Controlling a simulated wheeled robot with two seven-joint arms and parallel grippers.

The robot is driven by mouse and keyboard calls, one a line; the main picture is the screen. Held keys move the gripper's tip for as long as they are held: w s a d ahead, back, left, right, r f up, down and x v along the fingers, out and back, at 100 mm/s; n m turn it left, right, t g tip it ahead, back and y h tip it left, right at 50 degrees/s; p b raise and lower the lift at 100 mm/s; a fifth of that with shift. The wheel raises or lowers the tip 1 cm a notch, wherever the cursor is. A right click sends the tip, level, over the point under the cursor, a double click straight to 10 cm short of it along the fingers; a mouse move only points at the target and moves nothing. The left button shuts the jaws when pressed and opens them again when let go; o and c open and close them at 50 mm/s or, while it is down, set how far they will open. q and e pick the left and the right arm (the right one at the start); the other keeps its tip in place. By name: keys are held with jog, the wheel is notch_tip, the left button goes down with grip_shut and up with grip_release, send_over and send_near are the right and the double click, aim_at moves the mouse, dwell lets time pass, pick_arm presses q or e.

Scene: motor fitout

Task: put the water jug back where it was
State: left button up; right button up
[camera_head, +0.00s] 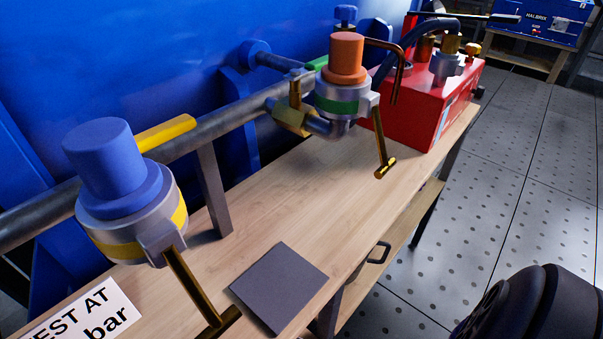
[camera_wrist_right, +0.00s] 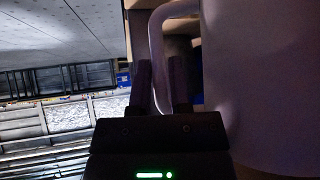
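In the right wrist view, a large pale, smooth body, which I take to be the water jug (camera_wrist_right: 262,80), fills the right side. Its pale looped handle (camera_wrist_right: 156,42) runs down between the two dark fingers of my right gripper (camera_wrist_right: 161,85). The fingers lie close on both sides of the handle and appear shut on it. The jug's top and base are out of the picture. The jug does not show in the head view. A flat dark grey square pad (camera_head: 279,287) lies bare on the wooden bench (camera_head: 262,225). My left gripper is not in view.
A pipe (camera_head: 222,122) along the bench carries a blue-capped valve (camera_head: 117,178) and an orange-capped valve (camera_head: 346,72), with brass levers hanging over the bench. A red box (camera_head: 418,110) stands at the far end. A white sign (camera_head: 85,314) is at lower left. Perforated floor (camera_head: 480,190) lies open right.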

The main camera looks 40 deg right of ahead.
jog(key=o, duration=0.3)
jog(key=shift+r, duration=0.2)
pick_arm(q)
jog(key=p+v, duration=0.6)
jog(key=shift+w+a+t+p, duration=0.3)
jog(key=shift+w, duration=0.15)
pick_arm(e)
jog(key=v, duration=1.2)
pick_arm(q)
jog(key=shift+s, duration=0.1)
pick_arm(e)
jog(key=shift+f, duration=0.1)
